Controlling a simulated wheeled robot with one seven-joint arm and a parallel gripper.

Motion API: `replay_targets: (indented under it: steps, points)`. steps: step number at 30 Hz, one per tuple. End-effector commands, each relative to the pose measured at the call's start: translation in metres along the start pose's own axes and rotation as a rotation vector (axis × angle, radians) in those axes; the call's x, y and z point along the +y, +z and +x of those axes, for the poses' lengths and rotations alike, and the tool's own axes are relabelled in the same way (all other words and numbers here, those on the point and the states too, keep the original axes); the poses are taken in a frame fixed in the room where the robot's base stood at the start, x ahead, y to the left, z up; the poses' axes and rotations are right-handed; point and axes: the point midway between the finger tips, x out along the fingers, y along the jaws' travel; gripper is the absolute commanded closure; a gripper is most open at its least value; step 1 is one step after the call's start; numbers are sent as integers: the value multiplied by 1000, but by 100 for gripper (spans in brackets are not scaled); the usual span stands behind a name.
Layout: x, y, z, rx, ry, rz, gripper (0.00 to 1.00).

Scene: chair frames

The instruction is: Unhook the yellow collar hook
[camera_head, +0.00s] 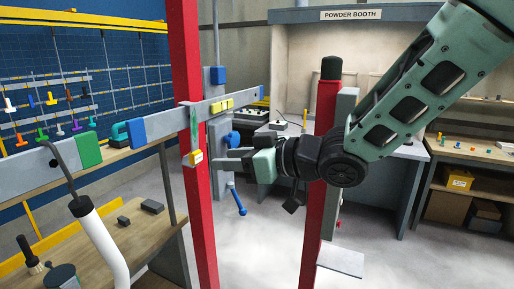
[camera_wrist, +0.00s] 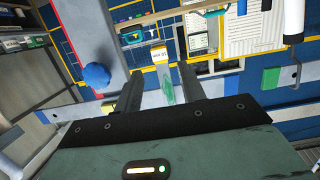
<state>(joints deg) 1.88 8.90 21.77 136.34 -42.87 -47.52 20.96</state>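The yellow collar hook (camera_head: 196,157), with a white label, sits at the red post just below the grey rail (camera_head: 160,126). A thin green strip (camera_head: 194,125) hangs above it. My gripper (camera_head: 218,159) points left at the hook from the right, a short gap away. In the wrist view the hook's yellow part (camera_wrist: 160,54) and the green strip (camera_wrist: 168,90) show between the two dark fingers of my gripper (camera_wrist: 160,72). The fingers are apart with nothing held. How the hook is seated on the rail is not clear.
Red posts (camera_head: 190,60) stand left and right of my gripper. A blue knob (camera_head: 233,138) and a hanging blue tool (camera_head: 237,198) are close by. Green (camera_head: 88,148) and blue (camera_head: 137,133) blocks sit on the rail. A white tube (camera_head: 99,240) stands front left.

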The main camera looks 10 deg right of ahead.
Motion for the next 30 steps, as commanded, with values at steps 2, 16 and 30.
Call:
replay_targets:
  steps: [2, 16, 30]
  points:
    - [0, -3, 0, 15, -11, 0, 60]
    - [-1, -2, 40, 18, -14, -1, 60]
    - [-1, -5, 78, 17, -11, -1, 100]
